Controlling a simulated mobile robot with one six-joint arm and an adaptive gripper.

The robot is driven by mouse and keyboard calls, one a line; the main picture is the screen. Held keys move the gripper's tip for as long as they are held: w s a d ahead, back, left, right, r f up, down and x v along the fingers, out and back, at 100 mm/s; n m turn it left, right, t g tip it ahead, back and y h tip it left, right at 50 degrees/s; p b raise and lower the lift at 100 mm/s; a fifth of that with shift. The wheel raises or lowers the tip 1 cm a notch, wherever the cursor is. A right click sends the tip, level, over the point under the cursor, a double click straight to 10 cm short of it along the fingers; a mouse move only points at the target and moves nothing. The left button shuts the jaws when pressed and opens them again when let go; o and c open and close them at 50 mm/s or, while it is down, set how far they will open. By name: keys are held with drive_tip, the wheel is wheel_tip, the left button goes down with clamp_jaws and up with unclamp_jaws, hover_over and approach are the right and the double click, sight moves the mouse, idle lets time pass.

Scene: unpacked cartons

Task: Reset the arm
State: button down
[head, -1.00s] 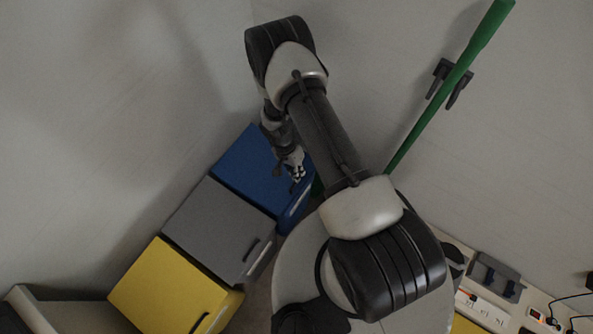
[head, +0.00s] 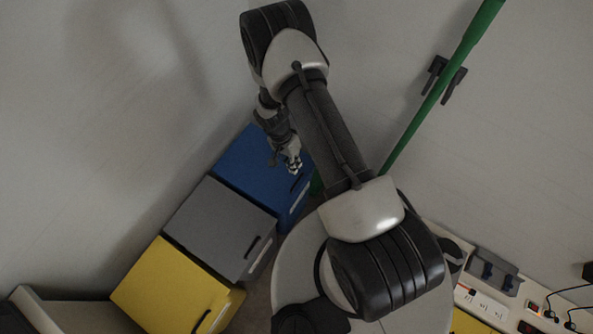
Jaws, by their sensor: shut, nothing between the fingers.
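My arm rises from my base in the head view and bends at the top. My gripper (head: 294,165) hangs at its far end, small in the picture, over the right part of the blue box (head: 240,164). The gripper is shut with nothing in it. I cannot tell how high it is above the box. The arm's links hide part of the box's right side and the wall behind.
A grey box (head: 213,226) and a yellow box (head: 165,285) stand in a row with the blue one. A green pole (head: 437,92) leans in a dark wall holder (head: 443,80). A ledge with white sockets (head: 481,303) and cables is at lower right. Walls close in behind.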

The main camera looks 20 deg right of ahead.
drive_tip(key=d+p+v, duration=0.1)
drive_tip(key=v, duration=0.5)
drive_tip(key=shift+a+r+p, duration=0.3)
drive_tip(key=shift+r, duration=0.15)
wheel_tip(320, 180, up, 31)
drive_tip(key=n+t, duration=0.3)
drive_tip(key=n, duration=0.2)
drive_tip(key=s+r+n+t+y, duration=0.1)
drive_tip(key=s+r+n+t, duration=0.1)
drive_tip(key=s+r, duration=0.5)
drive_tip(key=s+a+r+n+t+y, duration=0.1)
drive_tip(key=s+r+n+t, duration=0.1)
drive_tip(key=s+r, duration=0.4)
drive_tip(key=s+n, duration=0.1)
drive_tip(key=s, duration=0.4)
drive_tip(key=shift+s+r+n, duration=0.2)
drive_tip(key=shift+r+n, duration=0.15)
drive_tip(key=shift+n, duration=0.05)
drive_tip(key=shift+a, duration=0.15)
